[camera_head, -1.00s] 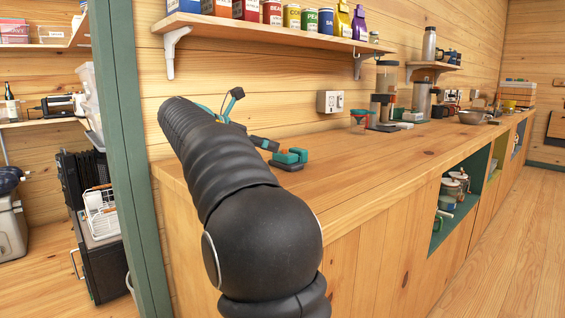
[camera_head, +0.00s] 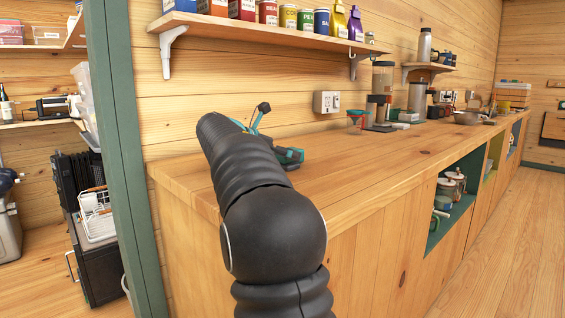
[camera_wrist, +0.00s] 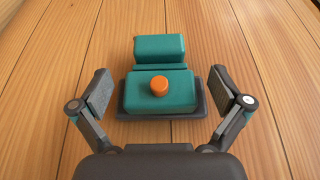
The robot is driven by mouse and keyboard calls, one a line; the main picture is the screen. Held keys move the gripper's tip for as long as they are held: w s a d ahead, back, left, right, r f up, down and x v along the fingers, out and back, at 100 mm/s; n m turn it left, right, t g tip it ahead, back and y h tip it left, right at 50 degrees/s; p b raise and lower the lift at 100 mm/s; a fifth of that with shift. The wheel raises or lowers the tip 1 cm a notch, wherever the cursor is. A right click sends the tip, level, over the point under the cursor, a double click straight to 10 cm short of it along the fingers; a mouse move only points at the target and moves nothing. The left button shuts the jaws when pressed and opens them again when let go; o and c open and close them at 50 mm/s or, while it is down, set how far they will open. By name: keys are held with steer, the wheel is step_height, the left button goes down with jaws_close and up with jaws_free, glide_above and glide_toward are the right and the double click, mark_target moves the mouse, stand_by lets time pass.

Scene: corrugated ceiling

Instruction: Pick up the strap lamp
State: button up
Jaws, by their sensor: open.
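The strap lamp (camera_wrist: 160,92) is a teal block with an orange button on a dark grey base. In the wrist view it lies on the wooden counter, centred ahead of my gripper (camera_wrist: 162,92). My gripper is open, with one finger to the left and one to the right of the lamp's near part, both apart from it. In the head view the lamp (camera_head: 290,156) shows only in part, because my black arm covers the rest of it and most of my gripper.
The wooden counter (camera_head: 360,155) is clear around the lamp. A coffee grinder and other items (camera_head: 380,95) stand farther back on the counter. A shelf (camera_head: 260,34) with several cans and bags hangs above. A green post (camera_head: 120,150) stands left of the counter.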

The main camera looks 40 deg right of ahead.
steer(key=c, duration=1.5)
steer(key=shift+r+p, duration=0.3)
steer(key=shift+r, duration=0.6)
step_height(320, 180, up, 3)
steer(key=shift+f+p, duration=0.2)
steer(key=shift+p, duration=0.2)
steer(key=shift+s+a+r, duration=1.1)
steer(key=shift+s+a, duration=0.2)
steer(key=shift+a, duration=0.15)
steer(key=shift+s+a+r, duration=1.15)
steer(key=shift+s+a, duration=0.15)
steer(key=shift+a, duration=0.15)
steer(key=shift+s+a+r, duration=1.1)
steer(key=shift+s+a, duration=0.2)
steer(key=shift+a, duration=0.15)
